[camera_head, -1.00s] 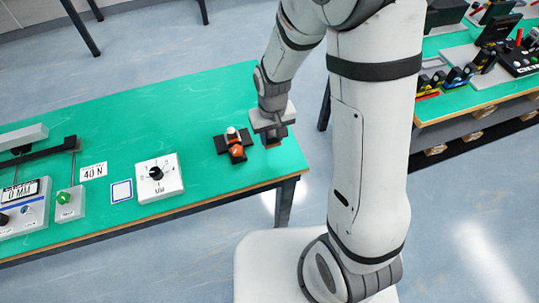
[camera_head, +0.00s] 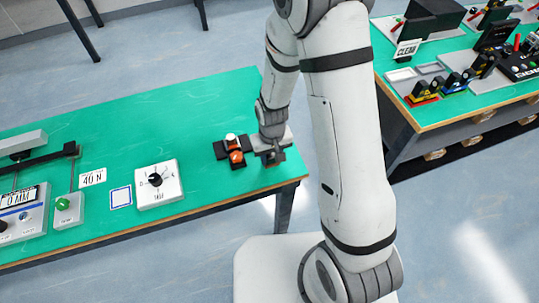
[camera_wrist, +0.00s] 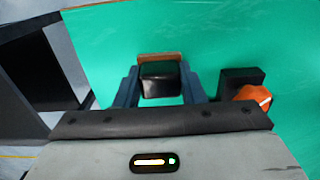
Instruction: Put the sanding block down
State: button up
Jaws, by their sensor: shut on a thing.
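The sanding block (camera_wrist: 160,82), black with a brown strip along its far edge, sits between the two blue-grey fingers of my gripper (camera_wrist: 158,90) in the wrist view. My gripper is shut on it. In the head view my gripper (camera_head: 271,157) is low over the right end of the green bench (camera_head: 200,110), near its corner. The block is mostly hidden there by the gripper. I cannot tell whether its underside touches the bench top.
A black holder (camera_head: 221,150) with an orange piece (camera_head: 237,157) stands close left of my gripper; the orange piece also shows in the wrist view (camera_wrist: 256,96). A white dial box (camera_head: 158,184) and a 40 N card (camera_head: 93,177) lie further left. The bench behind is clear.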

aim_at(271, 155)
jog(key=o, duration=1)
jog(key=shift+o, duration=0.2)
notch_tip(271, 155, up, 12)
jog(key=s+d+r+m+t, duration=0.1)
jog(key=s+d+r, duration=0.5)
jog(key=r, duration=0.2)
jog(key=s+d+r+m+t, duration=0.1)
jog(key=s+d+r+m, duration=0.1)
jog(key=s+d+r, duration=0.3)
notch_tip(271, 155, up, 3)
jog(key=shift+s+d+r+t+p, duration=0.15)
jog(key=shift+s+d+t+p, duration=0.25)
jog(key=shift+s, duration=0.25)
